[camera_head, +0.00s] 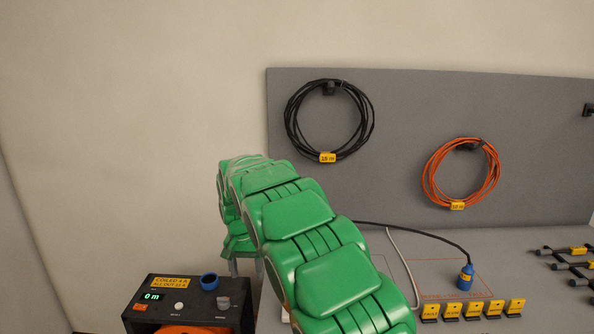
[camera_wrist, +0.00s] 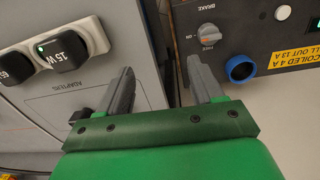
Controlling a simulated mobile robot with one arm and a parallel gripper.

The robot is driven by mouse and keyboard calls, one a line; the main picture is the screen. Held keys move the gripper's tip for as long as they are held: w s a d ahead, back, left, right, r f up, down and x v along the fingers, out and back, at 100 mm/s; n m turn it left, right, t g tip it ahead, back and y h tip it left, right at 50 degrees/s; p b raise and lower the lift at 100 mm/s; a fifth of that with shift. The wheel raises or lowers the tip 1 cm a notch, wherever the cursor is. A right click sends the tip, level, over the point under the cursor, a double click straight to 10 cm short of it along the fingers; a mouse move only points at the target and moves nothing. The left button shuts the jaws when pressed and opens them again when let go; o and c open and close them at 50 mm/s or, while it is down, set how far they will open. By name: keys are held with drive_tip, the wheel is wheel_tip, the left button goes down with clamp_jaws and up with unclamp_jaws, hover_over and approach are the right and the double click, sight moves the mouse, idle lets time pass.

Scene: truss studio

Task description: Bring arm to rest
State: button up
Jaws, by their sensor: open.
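My green arm (camera_head: 300,225) reaches forward from the bottom of the head view and bends down at its far end. My gripper (camera_head: 247,270) points downward there, just right of a black control box, partly hidden by the arm. In the wrist view my gripper (camera_wrist: 160,78) shows two grey fingers spread apart with nothing between them. They hang over the gap between the grey worktop edge and the black box. I cannot tell from the pictures whether a finger touches anything.
The black box (camera_head: 150,293) reads "0 m" and has a blue ring socket (camera_head: 209,281) on top. A black cable coil (camera_head: 288,120) and an orange one (camera_head: 428,180) hang on the grey panel. A blue plug (camera_head: 465,277) stands on the worktop.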

drive_tip(key=s+d+r, duration=0.5)
drive_tip(key=s+d, duration=0.4)
drive_tip(key=d, duration=0.2)
drive_tip(key=s+d+r, duration=0.6)
drive_tip(key=s+d, duration=0.2)
drive_tip(key=d, duration=0.2)
drive_tip(key=s+d, duration=0.3)
drive_tip(key=s, duration=0.7)
drive_tip(key=s+d+f+g, duration=0.1)
drive_tip(key=s+d, duration=0.2)
drive_tip(key=s, duration=0.7)
drive_tip(key=s+d, duration=0.3)
drive_tip(key=s, duration=0.7)
drive_tip(key=shift+s+f+n+g, duration=0.25)
drive_tip(key=shift+f+n+g, duration=0.05)
drive_tip(key=shift+g, duration=0.1)
